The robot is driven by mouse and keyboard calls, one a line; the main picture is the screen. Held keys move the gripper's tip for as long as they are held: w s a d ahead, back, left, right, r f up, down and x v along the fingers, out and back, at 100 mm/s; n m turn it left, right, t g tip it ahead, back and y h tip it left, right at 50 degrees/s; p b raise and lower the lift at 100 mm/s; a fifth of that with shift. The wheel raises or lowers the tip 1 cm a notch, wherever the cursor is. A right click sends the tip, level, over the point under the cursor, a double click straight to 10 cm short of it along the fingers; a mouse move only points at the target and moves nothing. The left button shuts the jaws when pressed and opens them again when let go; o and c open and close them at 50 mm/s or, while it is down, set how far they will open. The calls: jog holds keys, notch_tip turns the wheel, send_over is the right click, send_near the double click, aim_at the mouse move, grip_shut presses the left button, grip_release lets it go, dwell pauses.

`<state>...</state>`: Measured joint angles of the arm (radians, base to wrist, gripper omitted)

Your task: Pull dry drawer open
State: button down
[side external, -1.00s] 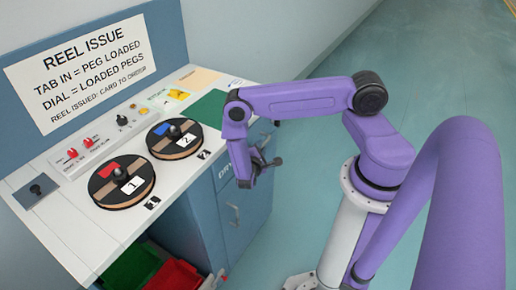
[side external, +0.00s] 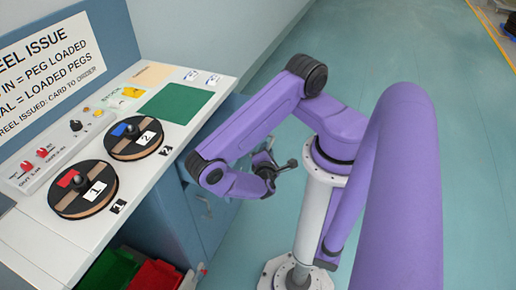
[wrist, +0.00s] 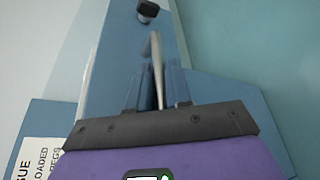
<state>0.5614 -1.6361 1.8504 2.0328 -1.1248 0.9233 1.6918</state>
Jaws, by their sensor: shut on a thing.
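My gripper (side external: 280,167) is in front of the blue cabinet's right part in the side view, partly behind my arm. In the wrist view the two fingers (wrist: 159,92) are shut around a pale metal bar handle (wrist: 154,60) that runs away from the jaws along a blue face (wrist: 115,60). My arm hides the dry drawer's front and label in the side view. I cannot tell from there how far the drawer stands out.
Another bar handle (side external: 205,205) is on the lower cabinet front. The worktop holds two reels (side external: 83,190) (side external: 137,142) and a green mat (side external: 175,103). A green bin (side external: 112,270) and a red bin (side external: 157,275) are below. The floor at right is open.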

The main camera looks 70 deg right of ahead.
jog(key=shift+s, duration=1.55)
jog(key=shift+a, duration=0.1)
jog(key=c, duration=1.1)
grip_release()
jog(key=shift+s+a, duration=0.1)
